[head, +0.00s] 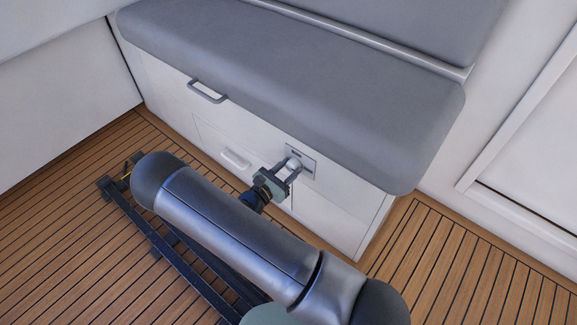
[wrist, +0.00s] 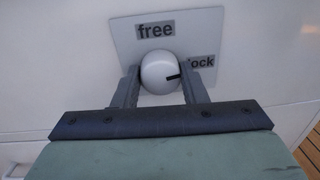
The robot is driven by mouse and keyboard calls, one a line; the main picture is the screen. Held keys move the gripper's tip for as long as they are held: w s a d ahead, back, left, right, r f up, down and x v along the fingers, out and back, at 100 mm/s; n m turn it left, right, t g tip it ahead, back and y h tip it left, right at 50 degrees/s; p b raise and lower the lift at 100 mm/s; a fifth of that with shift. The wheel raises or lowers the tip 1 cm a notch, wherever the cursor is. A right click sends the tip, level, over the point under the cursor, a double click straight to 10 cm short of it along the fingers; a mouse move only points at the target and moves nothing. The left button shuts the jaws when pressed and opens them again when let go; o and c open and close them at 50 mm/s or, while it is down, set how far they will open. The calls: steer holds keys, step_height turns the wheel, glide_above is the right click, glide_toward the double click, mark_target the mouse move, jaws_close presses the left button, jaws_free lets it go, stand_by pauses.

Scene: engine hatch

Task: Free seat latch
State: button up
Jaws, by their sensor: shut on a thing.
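The seat latch is a round white knob (wrist: 160,73) on a light plate (wrist: 125,32) on the white seat front. The plate carries the labels "free" (wrist: 155,30) above and "lock" (wrist: 201,63) to the right, its first letter partly covered. A dark mark on the knob points right, toward "lock". In the head view the knob (head: 293,164) sits on its plate under the seat cushion's right half. My gripper (wrist: 160,82) is shut on the knob, one finger on each side of it. It also shows at the plate in the head view (head: 286,169).
The grey seat cushion (head: 290,75) overhangs the white seat front. A grey handle (head: 207,92) is at upper left and a smaller white handle (head: 235,158) is left of the latch. Slatted wooden floor (head: 470,255) is clear at right.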

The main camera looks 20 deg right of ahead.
steer(key=n+p, duration=0.2)
steer(key=n, duration=0.1)
steer(key=shift+r+n+p, duration=0.1)
steer(key=shift+n+p, duration=0.2)
steer(key=n+p, duration=0.2)
steer(key=n, duration=0.2)
steer(key=shift+n, duration=0.4)
steer(key=n, duration=0.1)
steer(key=n+p, duration=0.1)
steer(key=n, duration=0.1)
steer(key=shift+s+f+n, duration=0.1)
steer(key=shift+f+n, duration=0.1)
steer(key=shift+n, duration=0.1)
steer(key=shift+n+t+p, duration=0.4)
steer(key=shift+n+p, duration=0.3)
steer(key=shift+n, duration=1.4)
steer(key=shift+f, duration=0.1)
steer(key=o, duration=1)
steer(key=shift+c, duration=0.2)
steer(key=shift+a, duration=0.1)
steer(key=r+p+v, duration=0.1)
steer(key=p+v, duration=0.1)
steer(key=v, duration=1.5)
steer(key=shift+f, duration=0.4)
